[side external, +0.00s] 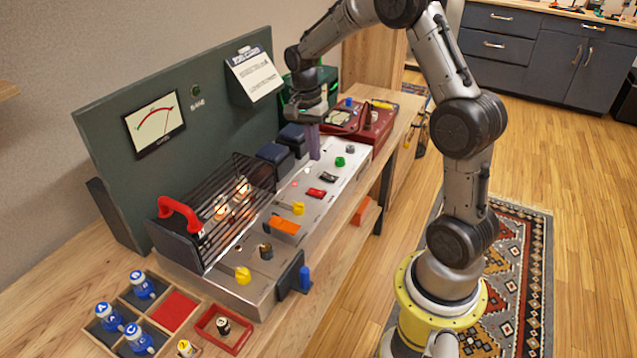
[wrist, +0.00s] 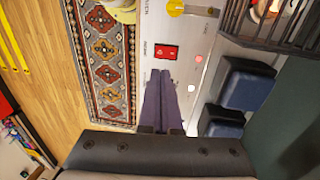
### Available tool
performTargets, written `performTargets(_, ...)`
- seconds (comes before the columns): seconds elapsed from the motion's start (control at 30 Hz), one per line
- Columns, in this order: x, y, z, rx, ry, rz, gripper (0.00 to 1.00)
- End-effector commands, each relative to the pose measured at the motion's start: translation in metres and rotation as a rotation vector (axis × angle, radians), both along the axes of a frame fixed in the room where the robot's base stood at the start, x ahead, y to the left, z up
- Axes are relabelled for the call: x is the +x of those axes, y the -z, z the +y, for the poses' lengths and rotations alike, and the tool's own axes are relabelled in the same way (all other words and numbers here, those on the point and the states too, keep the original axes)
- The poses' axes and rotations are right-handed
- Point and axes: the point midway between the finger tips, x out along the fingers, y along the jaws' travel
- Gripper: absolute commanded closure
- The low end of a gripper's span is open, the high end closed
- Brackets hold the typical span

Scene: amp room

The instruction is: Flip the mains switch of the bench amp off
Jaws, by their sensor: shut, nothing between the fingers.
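The bench amp (side external: 230,285) has a pale metal control top and glowing tubes (side external: 240,188) behind a dark wire cage. I cannot read which is labelled mains. My gripper (side external: 314,157) points down over the far part of the top, its purple fingers shut and empty. In the wrist view, the red switch (wrist: 165,52) lies just beyond the fingertips (wrist: 160,73); the black one is not visible there.
Dark blue transformer blocks (side external: 274,154) stand close beside my fingers, before a tall green panel (side external: 100,130) with a meter. Yellow knobs (side external: 298,208), a green knob (side external: 340,161) and small lit lamps are on the top. A wooden tray (side external: 120,310) with blue-capped bottles is at lower left.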

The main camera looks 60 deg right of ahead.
Motion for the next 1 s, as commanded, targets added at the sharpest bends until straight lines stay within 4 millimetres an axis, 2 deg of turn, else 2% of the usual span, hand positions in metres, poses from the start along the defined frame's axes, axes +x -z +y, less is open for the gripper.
performTargets(0.03,-0.003,0.012,0.0,0.002,0.0,0.005,1.0)
performTargets(0.3,-0.009,0.063,0.0,0.002,0.0,0.004,1.0)
performTargets(0.5,-0.011,0.088,0.0,0.001,0.0,0.002,1.0)
performTargets(0.7,-0.012,0.098,0.0,0.001,0.0,0.001,1.0)
performTargets(1.0,-0.012,0.098,0.0,0.0,0.0,0.0,1.0)
